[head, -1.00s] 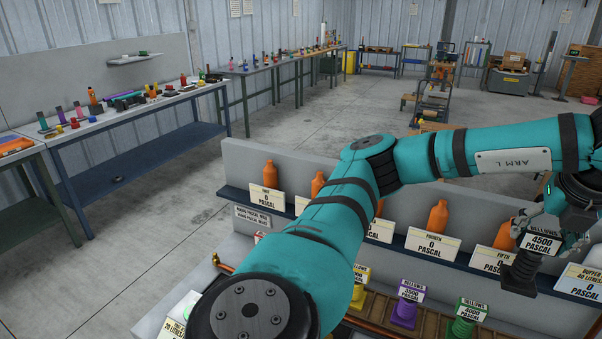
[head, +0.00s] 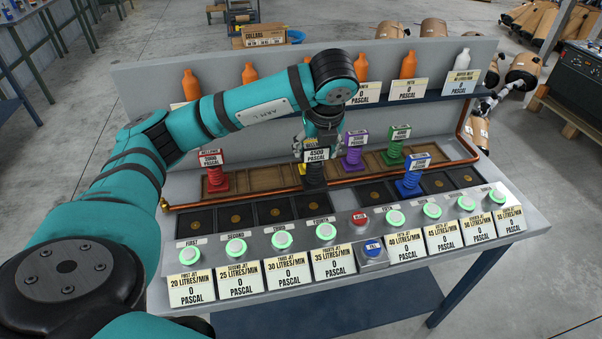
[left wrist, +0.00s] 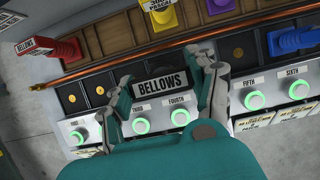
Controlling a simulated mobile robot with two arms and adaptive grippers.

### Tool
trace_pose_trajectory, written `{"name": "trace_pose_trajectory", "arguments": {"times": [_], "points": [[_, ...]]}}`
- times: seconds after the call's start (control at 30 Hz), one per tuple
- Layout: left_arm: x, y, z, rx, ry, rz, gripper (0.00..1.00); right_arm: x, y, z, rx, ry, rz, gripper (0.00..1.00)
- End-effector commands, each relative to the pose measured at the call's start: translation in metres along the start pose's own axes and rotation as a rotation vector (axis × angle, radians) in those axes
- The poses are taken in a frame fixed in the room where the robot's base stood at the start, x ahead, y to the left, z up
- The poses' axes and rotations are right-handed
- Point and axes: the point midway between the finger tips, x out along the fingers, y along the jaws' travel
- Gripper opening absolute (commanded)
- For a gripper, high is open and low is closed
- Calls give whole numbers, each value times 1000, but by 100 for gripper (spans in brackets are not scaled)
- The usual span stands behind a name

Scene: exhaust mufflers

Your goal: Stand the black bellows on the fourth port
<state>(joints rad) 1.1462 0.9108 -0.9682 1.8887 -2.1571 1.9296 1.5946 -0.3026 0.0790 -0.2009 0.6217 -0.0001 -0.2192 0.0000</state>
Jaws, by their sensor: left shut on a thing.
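My left gripper (head: 318,137) is shut on the black bellows (head: 315,175), marked 4500 pascal, and holds it upright by its top. In the head view its foot shows just behind the fourth port (head: 308,207), a dark square with a brass centre; any gap below the foot cannot be told. In the left wrist view the fingers (left wrist: 166,80) flank the bellows' label (left wrist: 166,86), above the third and fourth buttons; the label and gripper hide the fourth port there. My right gripper is not in view.
A blue bellows (head: 410,182) stands on the sixth port. Red (head: 212,178), purple (head: 353,156) and green (head: 395,152) bellows stand in the wooden rack, with a yellow one partly hidden. A copper pipe (head: 255,201) runs behind the ports. Lit green buttons line the front.

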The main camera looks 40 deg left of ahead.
Motion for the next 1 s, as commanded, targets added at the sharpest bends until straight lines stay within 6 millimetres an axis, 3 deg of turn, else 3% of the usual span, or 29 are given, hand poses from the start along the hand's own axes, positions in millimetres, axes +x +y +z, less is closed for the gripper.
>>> {"name": "trace_pose_trajectory", "arguments": {"times": [0.2, 0.5, 0.97, 1.0], "points": [[30, 0, -12, -2, 0, 1, 0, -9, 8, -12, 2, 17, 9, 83], [63, 1, -26, -2, 0, 2, 0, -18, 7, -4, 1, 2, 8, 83], [74, 0, -30, -2, -1, -1, 0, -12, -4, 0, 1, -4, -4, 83], [73, 0, -30, -1, 0, 0, 61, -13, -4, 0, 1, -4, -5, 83]]}}
